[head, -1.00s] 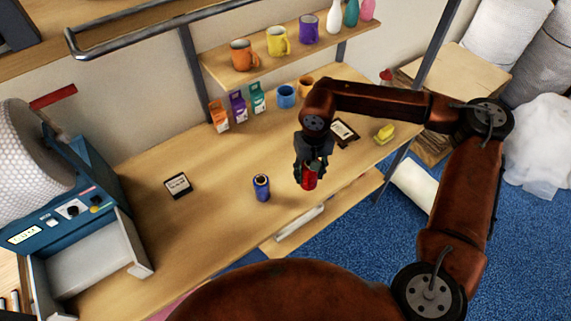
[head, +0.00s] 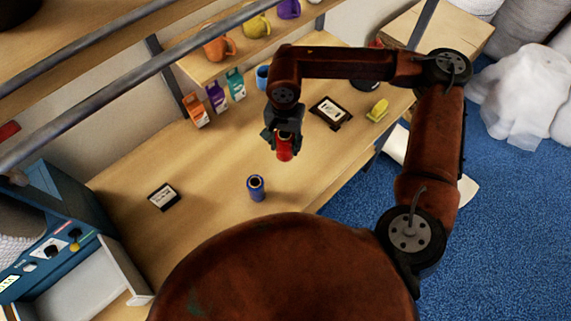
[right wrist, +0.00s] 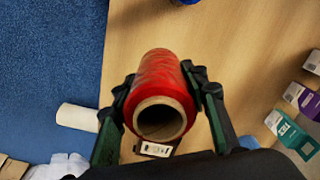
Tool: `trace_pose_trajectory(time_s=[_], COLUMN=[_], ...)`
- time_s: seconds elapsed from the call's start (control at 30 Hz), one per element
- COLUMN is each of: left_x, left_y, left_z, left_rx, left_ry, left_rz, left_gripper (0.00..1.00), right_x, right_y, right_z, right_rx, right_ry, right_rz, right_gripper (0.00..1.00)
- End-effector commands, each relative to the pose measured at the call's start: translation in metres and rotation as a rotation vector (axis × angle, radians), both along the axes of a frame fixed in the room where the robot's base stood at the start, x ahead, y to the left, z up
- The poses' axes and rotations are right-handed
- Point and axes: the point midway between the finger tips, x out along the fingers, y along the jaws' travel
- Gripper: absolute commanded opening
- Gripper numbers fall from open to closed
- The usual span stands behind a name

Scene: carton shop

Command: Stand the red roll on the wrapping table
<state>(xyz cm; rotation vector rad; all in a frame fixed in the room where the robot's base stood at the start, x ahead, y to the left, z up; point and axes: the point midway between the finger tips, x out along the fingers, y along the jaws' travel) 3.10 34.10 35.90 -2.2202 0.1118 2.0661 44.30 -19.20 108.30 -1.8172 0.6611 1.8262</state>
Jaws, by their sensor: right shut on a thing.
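The red roll (head: 285,149) is held upright in my right gripper (head: 284,135), over the wrapping table (head: 205,150). In the right wrist view the red roll (right wrist: 160,84) sits between the two fingers of the right gripper (right wrist: 167,92), its hollow cardboard end towards the camera. I cannot tell for sure whether its lower end touches the table. A blue roll (head: 256,187) stands on the table to the left of and nearer than the red one. My left gripper does not show.
A dark framed card (head: 330,112) and a yellow object (head: 377,110) lie right of the gripper. Several small cartons (head: 216,97) and a blue mug (head: 263,76) stand at the back under a shelf. Another dark card (head: 163,196) lies left. A blue machine (head: 60,245) occupies the left end.

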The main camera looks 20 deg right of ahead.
Motion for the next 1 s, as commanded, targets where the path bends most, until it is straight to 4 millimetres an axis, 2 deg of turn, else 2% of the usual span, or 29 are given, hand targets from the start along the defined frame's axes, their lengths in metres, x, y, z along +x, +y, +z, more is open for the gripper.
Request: trace_pose_trajectory(time_s=[1.0], left_x=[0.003], left_y=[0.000], left_z=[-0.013], left_rx=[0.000], left_ry=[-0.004], left_rz=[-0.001], left_gripper=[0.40], right_x=[-0.070], right_y=[0.029], right_z=[-0.025], right_rx=[-0.009], right_ry=[-0.002], right_rz=[-1.833], right_gripper=[0.10])
